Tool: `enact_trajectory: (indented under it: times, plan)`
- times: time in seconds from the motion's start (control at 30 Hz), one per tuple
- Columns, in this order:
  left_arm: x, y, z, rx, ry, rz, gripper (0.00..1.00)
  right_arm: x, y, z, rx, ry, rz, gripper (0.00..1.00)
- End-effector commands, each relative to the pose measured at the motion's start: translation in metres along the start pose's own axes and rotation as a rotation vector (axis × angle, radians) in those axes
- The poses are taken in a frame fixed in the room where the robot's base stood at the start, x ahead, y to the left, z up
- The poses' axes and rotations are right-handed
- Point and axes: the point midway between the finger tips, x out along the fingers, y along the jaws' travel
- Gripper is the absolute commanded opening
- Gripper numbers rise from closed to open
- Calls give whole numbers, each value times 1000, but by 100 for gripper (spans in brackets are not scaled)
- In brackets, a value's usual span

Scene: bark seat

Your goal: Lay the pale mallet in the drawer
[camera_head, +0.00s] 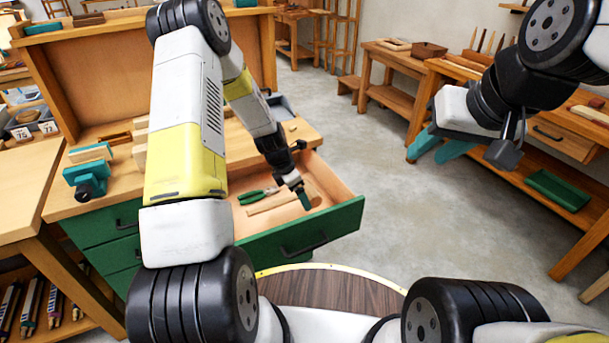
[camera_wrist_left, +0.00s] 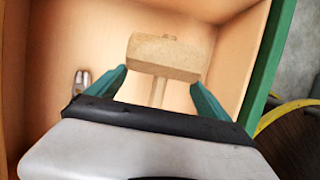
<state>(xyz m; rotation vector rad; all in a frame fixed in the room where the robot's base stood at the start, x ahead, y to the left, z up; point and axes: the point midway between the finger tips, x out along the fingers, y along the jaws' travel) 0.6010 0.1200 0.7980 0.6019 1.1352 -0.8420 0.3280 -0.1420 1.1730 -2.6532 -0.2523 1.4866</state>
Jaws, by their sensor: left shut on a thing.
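The pale mallet (camera_wrist_left: 165,57) is inside the open drawer (camera_head: 345,216), its block-shaped head across the wrist view and its handle running back beneath my gripper. My left gripper (camera_wrist_left: 158,80) is shut on the mallet, with a teal finger near each end of the head. In the head view my left gripper (camera_head: 303,198) reaches down into the drawer and partly hides the mallet. I cannot tell whether the mallet touches the drawer floor. My right gripper (camera_head: 440,147) is open and empty, above the floor at the right.
Green-handled pliers (camera_head: 258,195) lie in the drawer, left of the mallet; their metal end shows in the wrist view (camera_wrist_left: 82,80). A teal vise (camera_head: 88,182) is on the bench at left. Another workbench with a green tray (camera_head: 556,190) stands at right. Open floor lies between.

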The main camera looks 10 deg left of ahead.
Motion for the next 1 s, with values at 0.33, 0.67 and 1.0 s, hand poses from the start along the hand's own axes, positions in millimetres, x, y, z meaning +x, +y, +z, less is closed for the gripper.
enact_trajectory:
  times: [0.33,0.67,1.0]
  plan:
    - [28,0,-10,0,1,-1,29,0,0,0,0,0,0,34]
    - [52,0,-18,2,0,-1,29,0,0,0,0,0,0,34]
    - [57,0,-20,2,0,0,29,0,0,0,0,0,0,34]
